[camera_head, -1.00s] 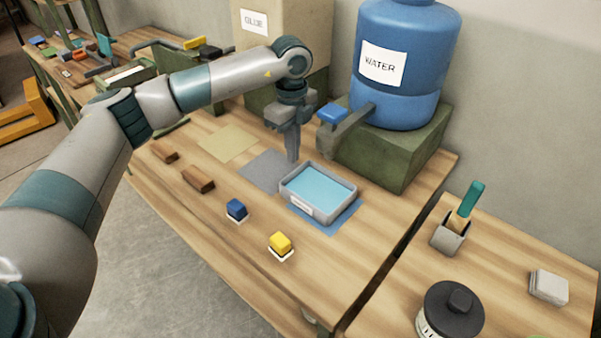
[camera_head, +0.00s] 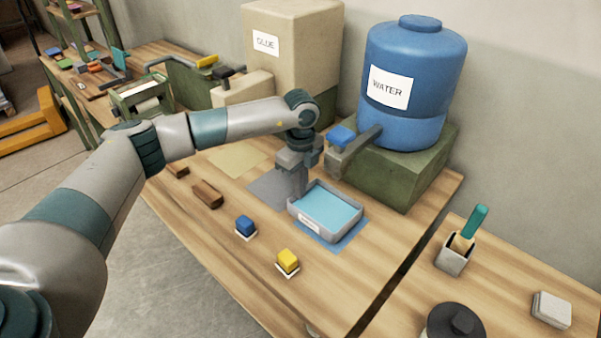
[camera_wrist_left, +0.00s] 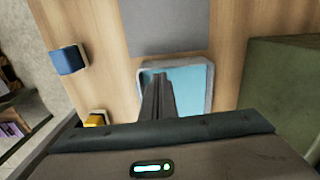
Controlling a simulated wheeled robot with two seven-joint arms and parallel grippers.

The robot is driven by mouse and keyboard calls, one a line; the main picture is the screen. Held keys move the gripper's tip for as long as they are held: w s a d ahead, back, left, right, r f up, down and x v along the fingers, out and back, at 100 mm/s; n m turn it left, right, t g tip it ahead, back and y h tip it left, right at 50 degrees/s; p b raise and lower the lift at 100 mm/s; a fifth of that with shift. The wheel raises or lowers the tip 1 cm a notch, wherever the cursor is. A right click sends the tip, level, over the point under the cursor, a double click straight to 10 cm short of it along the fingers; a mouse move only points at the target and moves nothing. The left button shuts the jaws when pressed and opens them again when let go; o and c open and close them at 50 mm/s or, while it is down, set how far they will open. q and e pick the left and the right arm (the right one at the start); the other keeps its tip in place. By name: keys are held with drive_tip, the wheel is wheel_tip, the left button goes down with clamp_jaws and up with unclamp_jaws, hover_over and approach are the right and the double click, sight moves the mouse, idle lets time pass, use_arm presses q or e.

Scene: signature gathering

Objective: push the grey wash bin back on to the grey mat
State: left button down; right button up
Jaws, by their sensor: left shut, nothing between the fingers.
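The grey wash bin (camera_head: 328,224), a shallow tray with light-blue contents and a white label, sits mostly on a blue mat (camera_head: 345,240). The grey mat (camera_head: 268,190) lies bare beside it on the left. My left gripper (camera_head: 302,192) is shut and empty, pointing down at the bin's side facing the grey mat. In the left wrist view, its fingers (camera_wrist_left: 157,88) overlap the bin (camera_wrist_left: 208,85) near that wall, with the grey mat (camera_wrist_left: 165,25) beyond. I cannot tell whether they touch the bin. My right gripper is not in view.
A blue water barrel (camera_head: 412,85) stands on a green box (camera_head: 395,170) behind the bin, its tap (camera_head: 355,148) close to my gripper. A tan mat (camera_head: 238,158), brown blocks, a blue block (camera_head: 245,225) and a yellow block (camera_head: 288,258) lie on the table.

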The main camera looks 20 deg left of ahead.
sight(300, 206)
use_arm(q)
drive_tip(key=shift+f+p, duration=0.45)
drive_tip(key=shift+f, duration=1.35)
